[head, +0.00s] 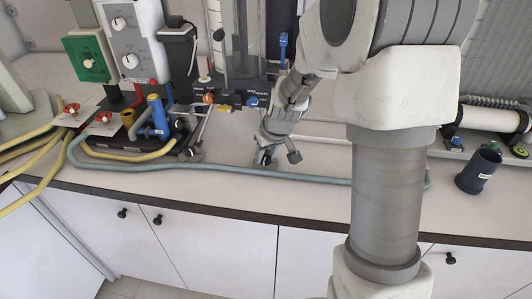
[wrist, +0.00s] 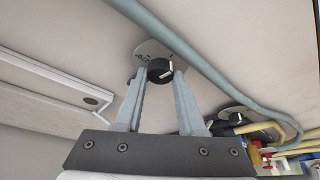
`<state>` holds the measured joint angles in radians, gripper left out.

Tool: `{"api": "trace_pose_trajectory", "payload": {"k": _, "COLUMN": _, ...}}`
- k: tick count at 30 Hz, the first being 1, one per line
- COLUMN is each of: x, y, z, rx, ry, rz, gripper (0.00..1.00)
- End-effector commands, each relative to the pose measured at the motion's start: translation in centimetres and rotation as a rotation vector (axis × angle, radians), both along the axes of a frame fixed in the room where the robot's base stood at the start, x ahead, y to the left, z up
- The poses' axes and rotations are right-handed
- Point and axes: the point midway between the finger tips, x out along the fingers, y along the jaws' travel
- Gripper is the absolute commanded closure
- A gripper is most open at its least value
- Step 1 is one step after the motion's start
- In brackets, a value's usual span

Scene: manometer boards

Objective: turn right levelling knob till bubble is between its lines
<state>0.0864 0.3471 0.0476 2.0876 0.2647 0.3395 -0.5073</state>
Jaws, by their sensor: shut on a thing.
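In the head view my gripper (head: 279,157) is low over the bench, in front of the dark base (head: 235,95) of the manometer board. The knob is hidden there by my gripper. I cannot make out the bubble or its lines in either view.
A blue-grey hose (head: 190,167) runs along the bench front, close by my gripper; it also passes beside the knob in the wrist view (wrist: 190,50). Yellow hoses (head: 130,157) and valves crowd the left. A dark cup (head: 479,170) stands at the right near the bench edge.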

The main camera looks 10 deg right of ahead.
Motion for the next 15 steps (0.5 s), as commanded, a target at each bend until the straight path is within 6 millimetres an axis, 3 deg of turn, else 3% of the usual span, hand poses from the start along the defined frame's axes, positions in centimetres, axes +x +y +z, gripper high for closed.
{"api": "trace_pose_trajectory", "payload": {"k": 15, "x": -0.10, "y": 0.16, "z": 0.16, "rx": -0.002, "ry": 0.004, "rz": -0.300, "gripper": 1.00}}
